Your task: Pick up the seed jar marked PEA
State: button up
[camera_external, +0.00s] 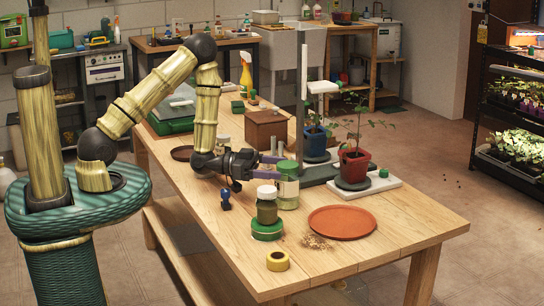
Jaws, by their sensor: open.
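A clear glass jar with a green lid and a pale label (287,188) stands upright on the wooden table. The print on its label is too small to read, so I cannot tell if it is the PEA jar. My gripper (276,167) is open, its purple fingers pointing right, close to the green-lidded jar's upper left. I cannot tell if they touch it. No jar is visibly held.
A terracotta saucer (342,223) and spilled seeds (316,242) lie at the front right. A red potted plant (354,166) stands behind them. A wooden box (265,128) is behind my gripper. A blue stamp-like item (225,201) and a yellow tape roll (277,261) stand nearer the front.

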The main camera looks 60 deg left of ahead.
aim_at(290, 165)
jog(key=x, duration=0.4)
jog(key=shift+w+d+p, duration=0.1)
jog(key=shift+d+p, duration=0.05)
jog(key=shift+p, duration=0.25)
jog(key=shift+r, duration=0.1)
jog(key=c, duration=1.7)
notch_tip(290, 165, up, 10)
